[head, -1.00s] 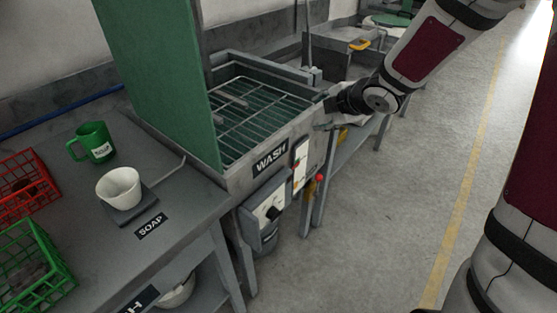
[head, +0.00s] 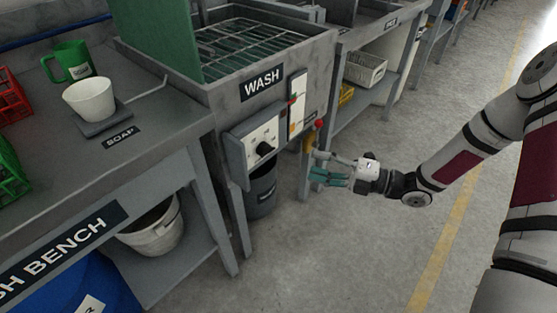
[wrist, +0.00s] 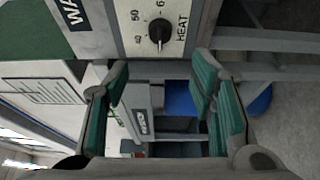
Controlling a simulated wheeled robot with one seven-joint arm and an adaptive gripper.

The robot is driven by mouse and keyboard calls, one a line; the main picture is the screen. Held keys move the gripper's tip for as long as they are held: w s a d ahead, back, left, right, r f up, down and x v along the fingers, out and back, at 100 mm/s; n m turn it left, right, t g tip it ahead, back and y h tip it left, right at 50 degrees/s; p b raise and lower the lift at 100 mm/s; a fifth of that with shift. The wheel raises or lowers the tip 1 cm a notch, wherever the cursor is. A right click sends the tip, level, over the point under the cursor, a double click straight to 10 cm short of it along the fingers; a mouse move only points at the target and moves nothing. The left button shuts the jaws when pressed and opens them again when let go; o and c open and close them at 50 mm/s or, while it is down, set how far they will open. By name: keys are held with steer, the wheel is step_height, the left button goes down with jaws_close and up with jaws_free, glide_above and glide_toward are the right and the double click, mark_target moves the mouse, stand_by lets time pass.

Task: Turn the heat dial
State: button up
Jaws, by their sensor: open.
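The heat dial (head: 264,149) is a black knob on a pale panel at the front of the wash tank. In the wrist view the dial (wrist: 159,31) shows near the top middle, beside the word HEAT and a few scale numbers. My gripper (head: 318,170) is open and empty, to the right of the dial and slightly lower in the head view, apart from it. In the wrist view its green-padded fingers (wrist: 160,108) are spread wide, with nothing between them.
The wash tank (head: 225,88) with a wire rack stands above the panel. A red-tipped lever (head: 319,125) is close to my gripper. A dark bucket (head: 262,190) stands below the panel. The bench (head: 185,150) with a white cup (head: 90,100) is at left. The floor at right is clear.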

mark_target(269, 153)
steer(key=b+x, duration=0.2)
steer(key=x, duration=1.1)
steer(key=shift+w, duration=0.15)
steer(key=c, duration=1.1)
